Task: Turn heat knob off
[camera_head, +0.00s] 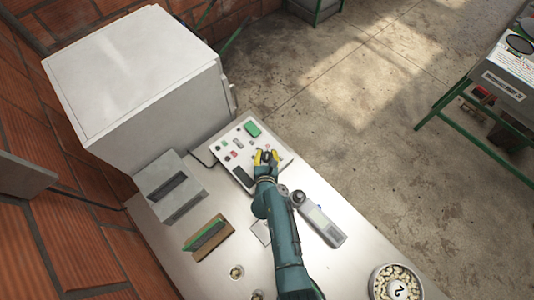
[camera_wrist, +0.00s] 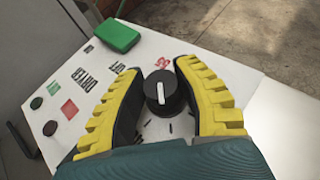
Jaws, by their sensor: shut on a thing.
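The heat knob (camera_wrist: 163,92) is a round black knob with a white pointer line, on the white control panel (camera_wrist: 72,65). In the wrist view its line points nearly straight up, toward a small red marking. My gripper (camera_wrist: 160,68) has its yellow ribbed fingers with dark inner pads on both sides of the knob, shut on it. In the head view my gripper (camera_head: 266,157) is at the right part of the panel (camera_head: 236,140) and hides the knob.
A green block-shaped part (camera_head: 253,129) and several small round buttons sit on the panel. A large white cabinet (camera_head: 140,80) stands behind. A grey slotted box (camera_head: 170,187), a handheld device (camera_head: 322,222) and a bowl of pale beans (camera_head: 397,283) stand on the metal table.

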